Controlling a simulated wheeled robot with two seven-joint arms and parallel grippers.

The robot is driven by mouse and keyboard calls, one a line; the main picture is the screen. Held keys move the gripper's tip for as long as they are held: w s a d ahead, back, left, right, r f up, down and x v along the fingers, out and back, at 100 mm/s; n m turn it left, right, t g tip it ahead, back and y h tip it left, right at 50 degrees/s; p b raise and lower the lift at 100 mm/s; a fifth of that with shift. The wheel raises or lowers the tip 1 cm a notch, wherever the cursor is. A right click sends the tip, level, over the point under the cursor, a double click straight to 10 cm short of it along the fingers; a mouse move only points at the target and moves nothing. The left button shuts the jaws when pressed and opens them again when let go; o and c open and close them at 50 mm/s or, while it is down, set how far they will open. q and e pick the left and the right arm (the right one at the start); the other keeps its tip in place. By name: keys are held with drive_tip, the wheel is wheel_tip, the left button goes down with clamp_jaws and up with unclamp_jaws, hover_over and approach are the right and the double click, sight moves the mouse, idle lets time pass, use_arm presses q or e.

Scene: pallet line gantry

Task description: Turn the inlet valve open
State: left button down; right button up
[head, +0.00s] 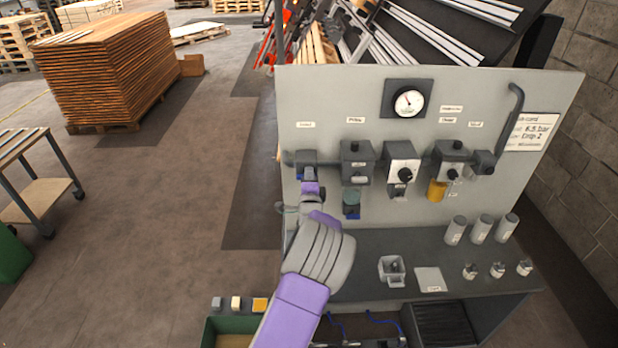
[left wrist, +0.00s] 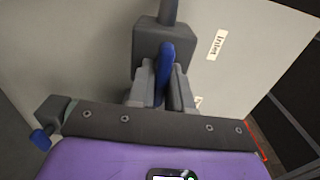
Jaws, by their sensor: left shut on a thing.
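The inlet valve (head: 306,158) is a dark grey block at the left end of the panel's pipe run. It also shows in the left wrist view (left wrist: 160,42), with its blue handle (left wrist: 165,62) between the fingers. My left gripper (left wrist: 162,88) is shut on the blue handle. In the head view my left gripper (head: 309,180) is just below the valve block, its purple-and-grey arm reaching up from below. In the wrist view the handle lies roughly in line with the pipe; its exact angle is hard to tell. My right gripper is not in view.
The upright grey panel (head: 300,90) carries a gauge (head: 408,103), a filter with a teal bowl (head: 352,196), a regulator (head: 402,165) and an amber bowl (head: 437,190). Grey cylinders (head: 481,228) and small fittings stand on the bench (head: 375,245).

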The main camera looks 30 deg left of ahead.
use_arm(q)
drive_tip(key=c, duration=1.1)
unclamp_jaws()
drive_tip(key=shift+b+v, duration=0.5)
drive_tip(key=shift+v, duration=3.3)
drive_tip(key=shift+a, duration=0.1)
